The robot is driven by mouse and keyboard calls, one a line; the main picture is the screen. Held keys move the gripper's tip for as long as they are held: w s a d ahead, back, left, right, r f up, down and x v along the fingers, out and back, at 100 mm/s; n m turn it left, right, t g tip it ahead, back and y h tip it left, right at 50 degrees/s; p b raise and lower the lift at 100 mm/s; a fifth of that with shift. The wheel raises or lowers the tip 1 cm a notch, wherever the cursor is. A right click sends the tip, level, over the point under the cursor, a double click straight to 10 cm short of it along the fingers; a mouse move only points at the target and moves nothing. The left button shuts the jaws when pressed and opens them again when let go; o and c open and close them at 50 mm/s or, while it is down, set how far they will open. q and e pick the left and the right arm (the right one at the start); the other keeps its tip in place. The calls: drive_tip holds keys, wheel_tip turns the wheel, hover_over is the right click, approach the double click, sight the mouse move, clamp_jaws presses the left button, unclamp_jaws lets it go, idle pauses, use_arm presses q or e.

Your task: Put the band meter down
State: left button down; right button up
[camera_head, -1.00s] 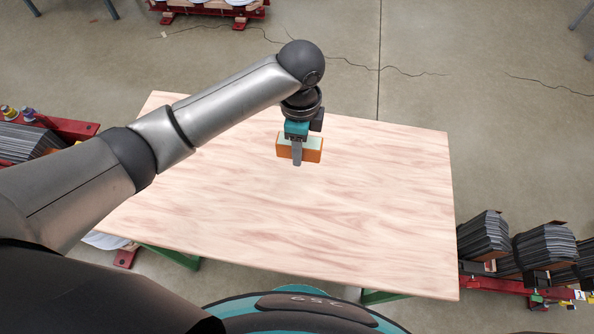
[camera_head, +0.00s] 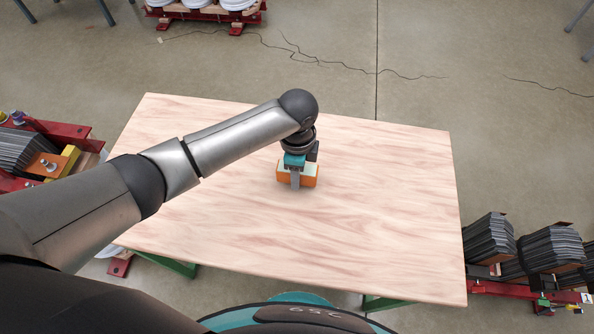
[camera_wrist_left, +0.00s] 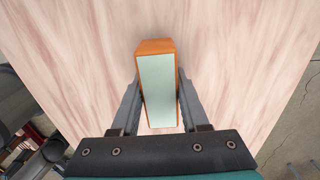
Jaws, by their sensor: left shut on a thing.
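The band meter is an orange box with a pale face. It shows at the middle of the wooden table (camera_head: 380,215) in the head view (camera_head: 310,180) and between the fingers in the left wrist view (camera_wrist_left: 158,88). My left gripper (camera_head: 295,184) is shut on it, with one finger on each side, as the left wrist view (camera_wrist_left: 158,108) shows. The meter is low over the tabletop or on it; I cannot tell whether it touches. My right gripper is not in view.
The tabletop around the meter is bare. Racks with dark stacked sheets stand on the floor at the right (camera_head: 545,250) and at the left (camera_head: 22,150). A red frame with white rolls (camera_head: 205,12) is beyond the table's far edge.

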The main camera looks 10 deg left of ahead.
use_arm(q)
drive_tip(key=shift+f, duration=0.1)
drive_tip(key=shift+c, duration=2)
unclamp_jaws()
wheel_tip(320, 180, up, 12)
drive_tip(key=p, duration=0.3)
drive_tip(key=shift+p, duration=0.3)
